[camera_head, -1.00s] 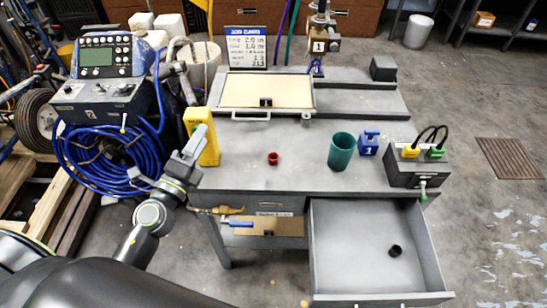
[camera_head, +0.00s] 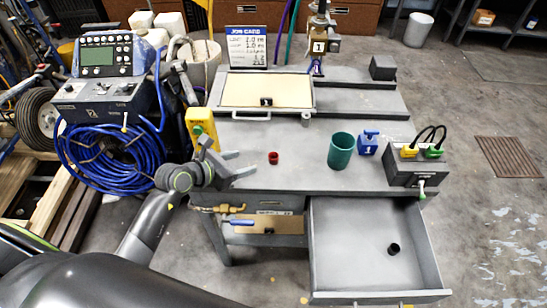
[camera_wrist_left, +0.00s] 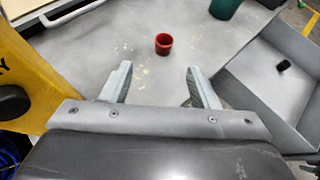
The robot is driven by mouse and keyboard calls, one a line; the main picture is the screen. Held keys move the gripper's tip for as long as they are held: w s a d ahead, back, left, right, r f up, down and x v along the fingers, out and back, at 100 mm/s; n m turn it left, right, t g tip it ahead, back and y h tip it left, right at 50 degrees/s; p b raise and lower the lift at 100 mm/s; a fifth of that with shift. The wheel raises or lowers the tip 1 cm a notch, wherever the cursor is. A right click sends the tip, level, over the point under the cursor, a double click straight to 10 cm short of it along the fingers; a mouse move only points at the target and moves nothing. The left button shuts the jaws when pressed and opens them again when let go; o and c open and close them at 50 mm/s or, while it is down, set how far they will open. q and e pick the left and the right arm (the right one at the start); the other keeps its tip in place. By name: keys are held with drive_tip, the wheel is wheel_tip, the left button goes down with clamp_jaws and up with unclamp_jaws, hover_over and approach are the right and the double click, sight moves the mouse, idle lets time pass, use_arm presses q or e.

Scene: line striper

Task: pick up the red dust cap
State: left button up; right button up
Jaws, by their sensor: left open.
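The red dust cap (camera_head: 273,158) is a small, short round cup standing on the grey bench top (camera_head: 300,180). It also shows in the left wrist view (camera_wrist_left: 164,44), beyond the fingertips and roughly between their lines. My left gripper (camera_head: 243,162) is open and empty over the bench's left part, to the left of the cap and apart from it. In the left wrist view its two fingers (camera_wrist_left: 160,82) are spread with nothing between them. My right gripper is not in view.
A green cup (camera_head: 341,151), a blue block (camera_head: 369,142) and a grey box with cables (camera_head: 417,167) stand to the right. A yellow box (camera_head: 201,128) stands at the left edge. The drawer (camera_head: 365,270) is open, with a black cap (camera_head: 393,248) inside.

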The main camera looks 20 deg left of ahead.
use_arm(q)
approach(277, 155)
drive_tip(key=shift+w+f+p, duration=0.3)
drive_tip(key=shift+w+f, duration=0.25)
drive_tip(key=shift+w, duration=0.3)
drive_tip(key=shift+s+d+p+x, duration=0.1)
drive_tip(key=shift+d+p+x, duration=0.1)
drive_tip(key=shift+x, duration=1.1)
drive_tip(key=shift+s+d+p+x, duration=0.1)
drive_tip(key=shift+p+x, duration=0.1)
drive_tip(key=shift+x, duration=1.15)
drive_tip(key=c, duration=1)
